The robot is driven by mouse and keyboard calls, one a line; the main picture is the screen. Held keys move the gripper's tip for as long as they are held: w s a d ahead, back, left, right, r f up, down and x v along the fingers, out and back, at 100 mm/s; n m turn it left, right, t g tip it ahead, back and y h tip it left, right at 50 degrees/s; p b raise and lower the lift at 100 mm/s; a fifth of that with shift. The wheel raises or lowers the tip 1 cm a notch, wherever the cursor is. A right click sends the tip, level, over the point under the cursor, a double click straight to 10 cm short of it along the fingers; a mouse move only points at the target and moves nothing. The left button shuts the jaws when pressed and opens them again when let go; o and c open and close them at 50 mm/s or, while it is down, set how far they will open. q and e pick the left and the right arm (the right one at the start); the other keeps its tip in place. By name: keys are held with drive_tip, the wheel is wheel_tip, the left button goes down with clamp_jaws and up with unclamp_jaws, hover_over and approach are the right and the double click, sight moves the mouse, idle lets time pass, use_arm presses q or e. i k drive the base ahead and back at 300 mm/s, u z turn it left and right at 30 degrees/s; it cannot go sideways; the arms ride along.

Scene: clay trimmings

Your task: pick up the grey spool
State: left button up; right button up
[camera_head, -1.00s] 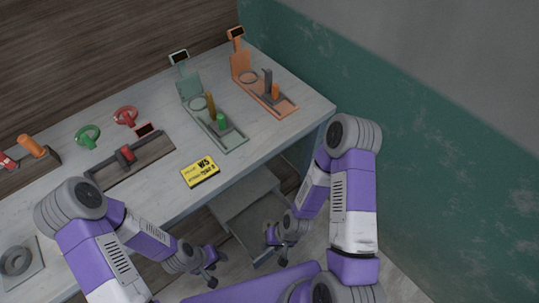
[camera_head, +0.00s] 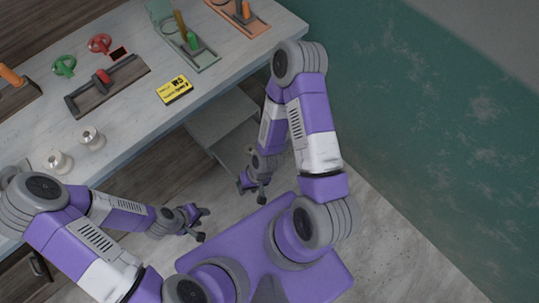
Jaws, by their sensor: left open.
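Two small pale grey, spool-like pieces stand on the table's front left part in the head view: one nearer my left arm (camera_head: 60,162) and one to its right (camera_head: 93,138). I cannot tell for sure which is the grey spool. My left gripper (camera_head: 203,224) is open and empty, off the table's front edge, to the right of and below both pieces in the picture. My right gripper (camera_head: 251,193) has its fingers apart with nothing between them, and hangs over the floor, further right. My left arm covers the table's near left corner.
On the table (camera_head: 140,135) are a yellow sign (camera_head: 174,90), a dark wooden tray (camera_head: 120,88), a green ring (camera_head: 64,66), a red ring (camera_head: 99,44), a green stand (camera_head: 200,58) and an orange stand (camera_head: 252,27). Bare tabletop surrounds the grey pieces.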

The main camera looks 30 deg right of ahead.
sight(248, 149)
drive_tip(key=k, duration=0.65)
drive_tip(key=z, duration=0.7)
drive_tip(key=i, duration=0.45)
drive_tip(key=u, duration=0.05)
